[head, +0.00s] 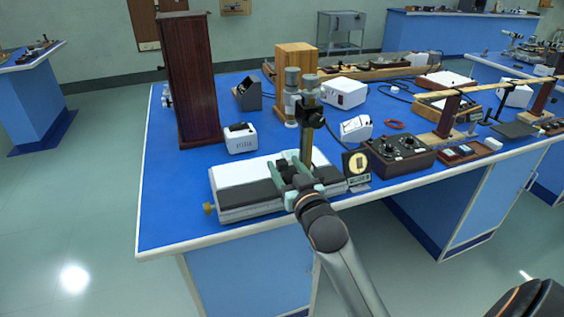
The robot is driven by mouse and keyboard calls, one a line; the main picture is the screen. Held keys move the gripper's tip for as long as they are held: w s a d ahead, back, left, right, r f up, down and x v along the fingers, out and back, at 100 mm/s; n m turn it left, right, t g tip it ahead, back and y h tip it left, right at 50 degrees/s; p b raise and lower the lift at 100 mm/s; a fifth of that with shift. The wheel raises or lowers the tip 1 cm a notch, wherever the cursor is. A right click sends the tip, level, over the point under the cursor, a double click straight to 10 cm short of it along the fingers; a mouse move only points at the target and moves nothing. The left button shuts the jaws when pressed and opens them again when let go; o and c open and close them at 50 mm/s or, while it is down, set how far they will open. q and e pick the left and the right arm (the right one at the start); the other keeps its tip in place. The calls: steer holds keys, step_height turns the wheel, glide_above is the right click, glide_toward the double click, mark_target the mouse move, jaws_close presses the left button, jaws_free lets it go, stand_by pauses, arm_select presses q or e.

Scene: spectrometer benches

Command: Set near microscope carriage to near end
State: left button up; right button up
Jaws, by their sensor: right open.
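The near microscope stands at the front edge of the blue bench. Its long base (237,204) has a pale top, dark rails and a brass knob at the left end. A brass pillar (306,148) rises near the base's right part, bearing a black clamp block (311,113) and grey cylindrical parts. My right gripper (288,163) reaches in from the lower right, above the base and just left of the pillar's foot. It is open; I cannot tell whether it touches the carriage, whose lower part it partly hides. My left gripper is out of view.
A tall dark wooden cabinet (190,80) and a small white meter (240,138) stand behind left. The bench's front left corner is clear.

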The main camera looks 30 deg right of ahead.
steer(key=shift+x, duration=1.2)
steer(key=shift+c, duration=0.3)
jaws_close()
